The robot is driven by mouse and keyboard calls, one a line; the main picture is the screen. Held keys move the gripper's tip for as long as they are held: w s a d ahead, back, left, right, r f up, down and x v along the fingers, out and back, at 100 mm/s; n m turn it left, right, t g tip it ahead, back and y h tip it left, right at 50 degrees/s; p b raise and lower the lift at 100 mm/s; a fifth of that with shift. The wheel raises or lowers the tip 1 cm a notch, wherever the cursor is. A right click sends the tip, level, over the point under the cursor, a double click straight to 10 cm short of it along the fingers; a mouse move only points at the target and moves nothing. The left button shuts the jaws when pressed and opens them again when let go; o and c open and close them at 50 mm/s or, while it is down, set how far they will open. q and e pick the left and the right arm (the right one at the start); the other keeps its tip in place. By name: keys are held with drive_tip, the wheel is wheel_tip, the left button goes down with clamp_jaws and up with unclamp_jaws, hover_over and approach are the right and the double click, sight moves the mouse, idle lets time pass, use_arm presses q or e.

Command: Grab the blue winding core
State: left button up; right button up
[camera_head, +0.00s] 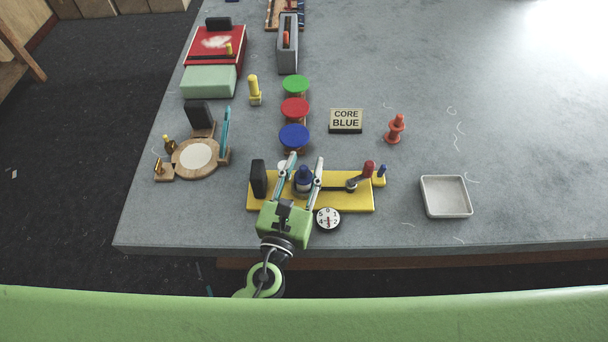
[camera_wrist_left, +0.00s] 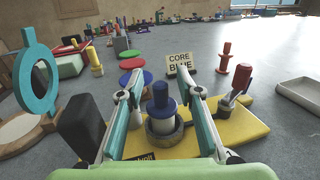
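The blue winding core (camera_head: 303,180) stands upright on a yellow base (camera_head: 262,203). In the left wrist view the core (camera_wrist_left: 160,98) has a wide blue top and sits in a grey ring (camera_wrist_left: 164,133). My left gripper (camera_head: 305,160) is open, with one finger on each side of the core. In the left wrist view the fingers (camera_wrist_left: 160,76) show gaps to the core on both sides. A sign (camera_head: 345,121) reading "CORE BLUE" stands behind the base. My right gripper is not in view.
A red-handled crank (camera_head: 367,170) and a black block (camera_head: 258,179) stand on the yellow base. A dial (camera_head: 327,219) lies in front. A red core (camera_head: 396,129), a yellow core (camera_head: 254,91) and a grey tray (camera_head: 446,197) stand apart. The table's right side is clear.

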use_arm(q)
drive_tip(key=shift+s, duration=0.1)
clamp_jaws()
